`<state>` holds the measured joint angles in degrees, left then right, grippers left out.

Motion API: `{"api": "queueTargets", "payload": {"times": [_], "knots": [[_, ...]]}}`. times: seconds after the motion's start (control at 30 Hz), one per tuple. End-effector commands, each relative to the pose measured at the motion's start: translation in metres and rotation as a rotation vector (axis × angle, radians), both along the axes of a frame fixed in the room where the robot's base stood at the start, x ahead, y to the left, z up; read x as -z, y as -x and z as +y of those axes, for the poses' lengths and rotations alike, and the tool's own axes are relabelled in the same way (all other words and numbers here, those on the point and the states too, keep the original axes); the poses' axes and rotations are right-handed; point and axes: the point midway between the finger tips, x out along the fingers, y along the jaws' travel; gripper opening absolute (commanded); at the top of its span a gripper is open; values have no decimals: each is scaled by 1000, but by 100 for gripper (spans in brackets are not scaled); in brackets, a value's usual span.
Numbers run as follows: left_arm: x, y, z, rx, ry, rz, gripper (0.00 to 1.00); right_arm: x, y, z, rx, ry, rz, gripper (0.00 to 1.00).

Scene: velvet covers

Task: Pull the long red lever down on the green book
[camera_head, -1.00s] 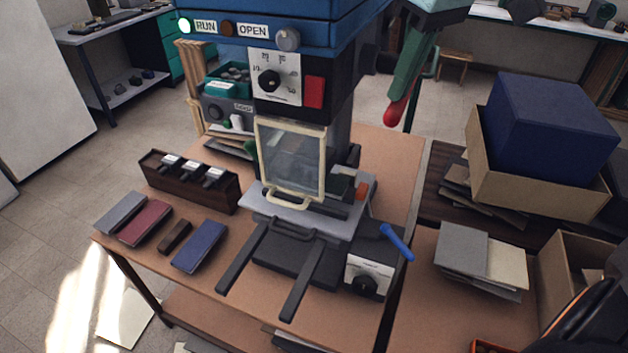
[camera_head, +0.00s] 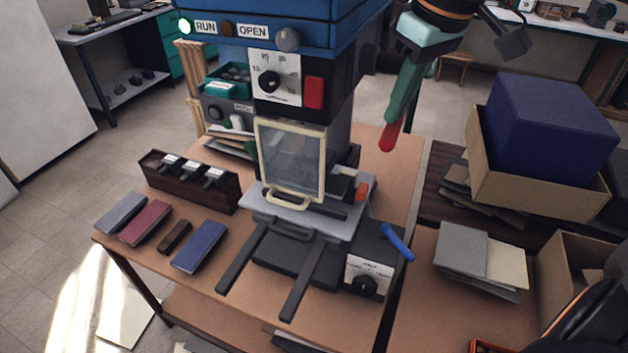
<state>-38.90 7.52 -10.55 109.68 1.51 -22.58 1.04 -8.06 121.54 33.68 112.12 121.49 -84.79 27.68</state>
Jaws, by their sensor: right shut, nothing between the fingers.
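My right gripper (camera_head: 387,139) hangs from the top right, with long dark green fingers and red tips pointing down. It is shut and empty, in the air right of the blue press (camera_head: 330,35). A flat upright red piece (camera_head: 314,92) sits on the press front beside the dial; I cannot tell whether it is the long red lever. My left gripper is not in view.
A blue handle (camera_head: 397,243) sticks out at the press's right front. A cardboard box (camera_head: 540,190) with a navy block and stacked boards (camera_head: 470,255) stand on the right. Covers (camera_head: 145,222) and a dark stamp rack (camera_head: 188,183) lie on the left. Table shows bare right of the press.

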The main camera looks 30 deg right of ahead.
Motion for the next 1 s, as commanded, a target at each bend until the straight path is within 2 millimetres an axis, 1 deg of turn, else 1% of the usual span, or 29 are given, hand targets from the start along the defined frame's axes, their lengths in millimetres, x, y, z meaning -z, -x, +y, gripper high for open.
{"api": "queueTargets", "payload": {"times": [0.5,0.87,1.0], "knots": [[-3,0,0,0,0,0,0,30,-2,-3,0,-1,1,0],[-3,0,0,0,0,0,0,32,-2,-3,0,-1,1,0],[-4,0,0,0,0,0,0,36,-3,-4,0,0,2,0]]}}
